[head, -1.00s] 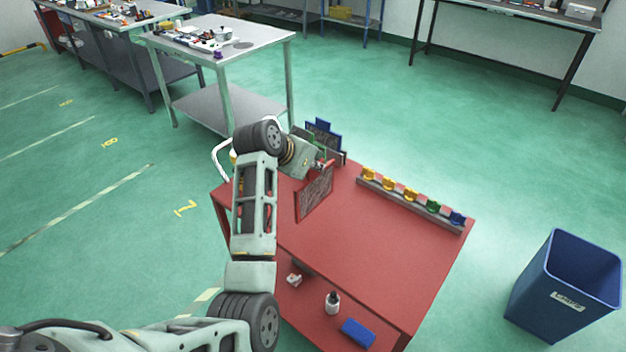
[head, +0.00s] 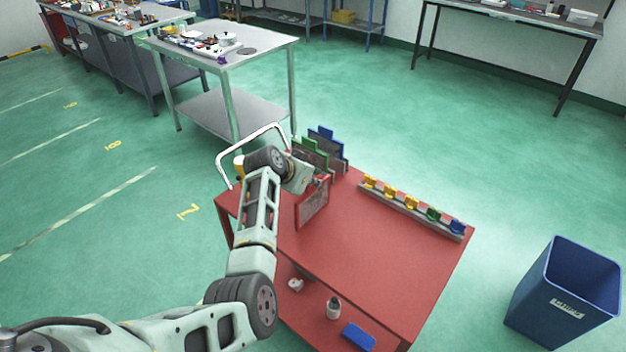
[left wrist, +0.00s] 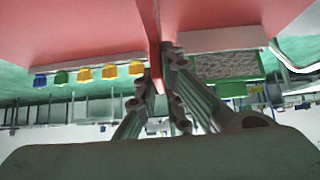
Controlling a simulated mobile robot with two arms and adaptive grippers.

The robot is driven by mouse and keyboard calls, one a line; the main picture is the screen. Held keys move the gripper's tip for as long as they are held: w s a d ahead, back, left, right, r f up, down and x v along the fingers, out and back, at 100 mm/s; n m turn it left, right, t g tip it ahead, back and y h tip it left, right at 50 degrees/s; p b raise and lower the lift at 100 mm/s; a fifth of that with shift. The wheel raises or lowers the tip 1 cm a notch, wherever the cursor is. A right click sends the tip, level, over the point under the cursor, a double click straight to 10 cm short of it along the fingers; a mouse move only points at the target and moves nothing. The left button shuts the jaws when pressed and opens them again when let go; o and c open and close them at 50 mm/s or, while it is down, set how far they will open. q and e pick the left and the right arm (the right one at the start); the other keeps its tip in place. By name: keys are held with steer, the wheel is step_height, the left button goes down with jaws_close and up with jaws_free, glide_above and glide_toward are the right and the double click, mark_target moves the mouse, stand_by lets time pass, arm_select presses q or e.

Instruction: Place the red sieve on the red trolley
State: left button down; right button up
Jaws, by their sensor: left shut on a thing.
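The red sieve (head: 312,208) is a thin framed panel with a dark mesh, held upright on edge. My left gripper (head: 324,179) is shut on its upper edge. In the left wrist view the gripper's fingers (left wrist: 163,75) close on the sieve (left wrist: 154,30), seen nearly edge-on. The red trolley (head: 370,260) lies beneath it; the sieve's lower edge is at or just above the left part of its top, and I cannot tell whether they touch. My right gripper is not in view.
A green sieve (head: 312,153) and a blue sieve (head: 328,145) stand at the trolley's far corner, near its white handle (head: 222,166). A rail with coloured clips (head: 412,208) lies along the far right edge. The trolley's middle is clear. A blue bin (head: 565,290) stands right.

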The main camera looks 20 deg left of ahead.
arm_select(q)
steer(key=c, duration=1.9)
jaws_free()
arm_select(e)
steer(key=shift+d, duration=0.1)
arm_select(q)
steer(key=shift+s+r, duration=0.1)
steer(key=shift+r, duration=0.05)
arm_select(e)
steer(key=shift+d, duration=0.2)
arm_select(q)
steer(key=b+v, duration=0.1)
steer(key=v, duration=1)
steer(key=shift+s+r, duration=0.25)
steer(key=shift+s, duration=0.05)
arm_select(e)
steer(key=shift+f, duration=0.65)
arm_select(q)
steer(key=shift+a, duration=0.1)
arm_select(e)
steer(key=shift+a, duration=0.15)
